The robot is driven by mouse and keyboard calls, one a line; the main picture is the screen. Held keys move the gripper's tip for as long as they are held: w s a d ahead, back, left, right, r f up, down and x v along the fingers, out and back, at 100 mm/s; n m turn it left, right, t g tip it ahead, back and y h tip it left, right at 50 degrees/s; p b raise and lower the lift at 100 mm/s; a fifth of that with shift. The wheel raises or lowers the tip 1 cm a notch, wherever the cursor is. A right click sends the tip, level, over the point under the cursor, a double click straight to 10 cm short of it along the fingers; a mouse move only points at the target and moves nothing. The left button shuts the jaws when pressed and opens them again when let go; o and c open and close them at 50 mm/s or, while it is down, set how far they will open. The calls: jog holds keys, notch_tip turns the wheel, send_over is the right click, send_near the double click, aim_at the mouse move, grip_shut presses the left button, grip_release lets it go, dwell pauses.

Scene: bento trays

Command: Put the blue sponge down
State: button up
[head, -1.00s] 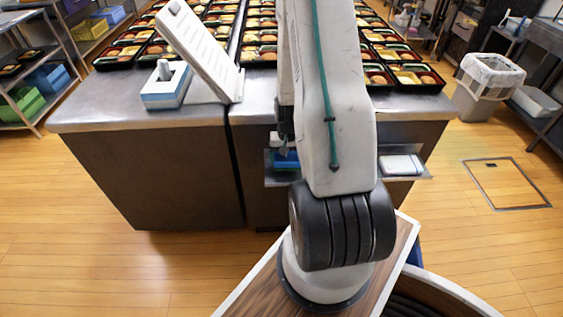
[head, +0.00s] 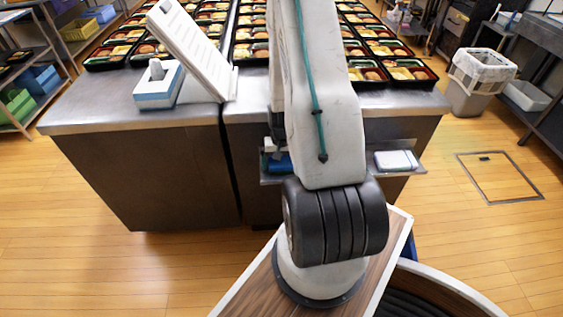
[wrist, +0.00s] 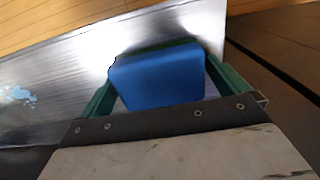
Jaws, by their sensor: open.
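The blue sponge (wrist: 158,80) lies between the two green fingers of my gripper (wrist: 160,66) in the wrist view. The gripper is open, with one finger on each side of the sponge; I cannot tell whether either finger still touches it. The sponge is over a brushed metal shelf (wrist: 62,88) and seems to rest on it. In the head view the sponge (head: 281,164) shows as a small blue patch beside my arm, on the low shelf (head: 346,176) at the counter's front. My gripper is mostly hidden there behind my arm.
A white box-like item (head: 396,160) sits at the right end of the shelf. The metal counter (head: 130,110) above holds several bento trays (head: 400,72), a slanted white panel (head: 190,48) and a blue-and-white block (head: 158,88). A bin (head: 482,80) stands at right.

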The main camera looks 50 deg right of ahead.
notch_tip(320, 180, up, 11)
jog(key=w+a+r+n, duration=0.1)
jog(key=a+r+n, duration=0.1)
jog(key=a+r, duration=0.7)
jog(key=w+a+r+n, duration=0.1)
jog(key=a+r+n, duration=0.1)
jog(key=a+r, duration=0.65)
jog(key=s+a+r+n+t, duration=0.1)
jog(key=s+a+r+n, duration=0.5)
jog(key=s+a+r, duration=0.7)
jog(key=shift+s+r, duration=0.65)
jog(key=shift+s, duration=0.2)
